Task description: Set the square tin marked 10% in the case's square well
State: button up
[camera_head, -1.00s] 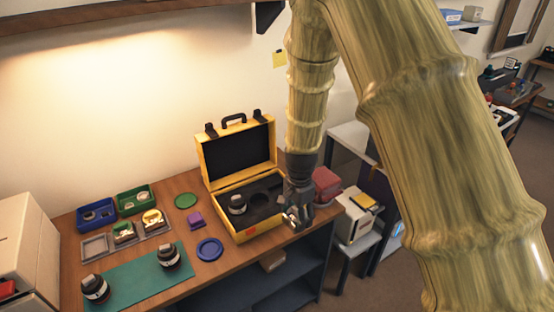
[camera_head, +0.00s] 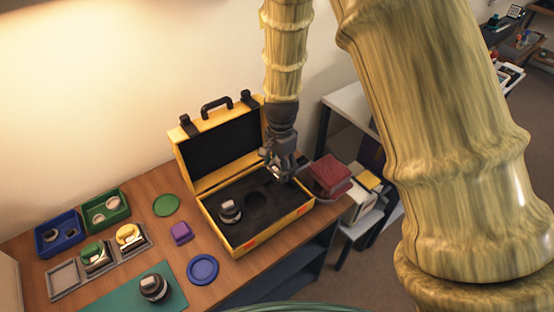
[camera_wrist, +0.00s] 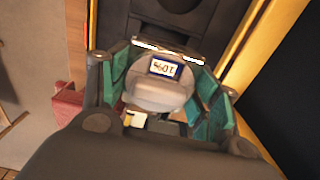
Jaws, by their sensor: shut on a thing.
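My gripper (camera_head: 278,172) is shut on a pale grey tin (camera_wrist: 158,92) with a small label that shows upside down and seems to read 10%. Green finger pads press on it from both sides in the wrist view. In the head view my gripper is over the right part of the open yellow case (camera_head: 272,232), and the tin is mostly hidden by the fingers. The case's dark insert (camera_head: 235,194) has a round well (camera_head: 256,201) in its middle. I cannot make out the square well clearly. Whether the tin touches the insert cannot be told.
The raised lid (camera_head: 220,146) is behind.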

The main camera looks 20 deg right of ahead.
jog(key=shift+s+f+b, duration=0.4)
jog(key=shift+s+b, duration=0.15)
jog(key=shift+s, duration=0.3)
jog(key=shift+f+b, duration=0.3)
jog(key=w+f, duration=0.1)
jog(key=w+f+b, duration=0.1)
jog(key=f, duration=0.1)
jog(key=shift+w+f, duration=0.2)
jog(key=shift+s+r, duration=0.35)
jog(key=shift+s, duration=0.35)
jog(key=shift+w+f, duration=0.35)
jog(key=shift+w, duration=0.05)
jog(key=shift+s+r, duration=0.25)
jog(key=shift+s, duration=0.05)
jog(key=shift+f, duration=0.1)
jog(key=shift+s+a, duration=0.1)
